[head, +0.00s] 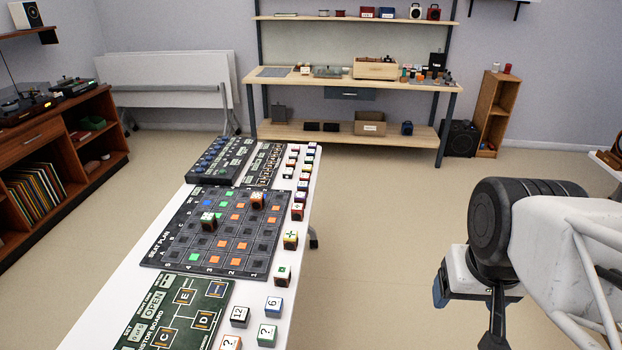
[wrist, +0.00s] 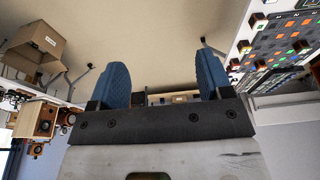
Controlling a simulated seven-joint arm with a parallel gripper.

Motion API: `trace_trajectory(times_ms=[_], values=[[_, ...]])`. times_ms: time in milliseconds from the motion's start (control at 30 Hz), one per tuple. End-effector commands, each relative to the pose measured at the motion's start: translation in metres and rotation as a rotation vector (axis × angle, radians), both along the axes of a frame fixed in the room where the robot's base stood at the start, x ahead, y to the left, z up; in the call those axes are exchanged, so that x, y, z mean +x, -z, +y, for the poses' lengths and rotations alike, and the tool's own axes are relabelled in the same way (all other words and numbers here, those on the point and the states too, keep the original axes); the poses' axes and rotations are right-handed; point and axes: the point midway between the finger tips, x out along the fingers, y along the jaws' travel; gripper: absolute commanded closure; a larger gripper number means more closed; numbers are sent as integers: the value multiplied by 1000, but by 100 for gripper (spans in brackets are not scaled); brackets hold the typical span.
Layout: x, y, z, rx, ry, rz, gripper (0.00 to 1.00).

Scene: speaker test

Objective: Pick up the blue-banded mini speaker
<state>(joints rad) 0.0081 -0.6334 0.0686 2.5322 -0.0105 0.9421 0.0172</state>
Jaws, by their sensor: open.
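I cannot tell for sure which thing is the blue-banded mini speaker. Small cubes stand in a row along the right edge of the white table; one near the front, marked 6 (head: 273,306), has blue on it, but I cannot make out a speaker face. A small dark blue object (head: 407,128) also stands on the low shelf of the back rack, too small to read. My gripper (head: 468,290) is off the table's right side, apart from all of these. In the wrist view my gripper (wrist: 162,78) shows two blue fingers spread wide, with nothing between them.
The white table (head: 150,310) carries a seat-plan board (head: 180,238), a green board (head: 215,300) and a dark panel with blue knobs (head: 222,158). A shelf rack (head: 300,84) stands at the back. The wrist view shows a cardboard box (wrist: 35,42) and wooden speakers (wrist: 43,122). Floor beside the table is clear.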

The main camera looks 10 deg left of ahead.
Motion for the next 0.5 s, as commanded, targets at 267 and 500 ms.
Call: trace_trajectory(times_ms=[267, 500], values=[[0, 0, 0, 0, 0, 0, 23], [9, -3, 2, 15, 13, 8, 23]])
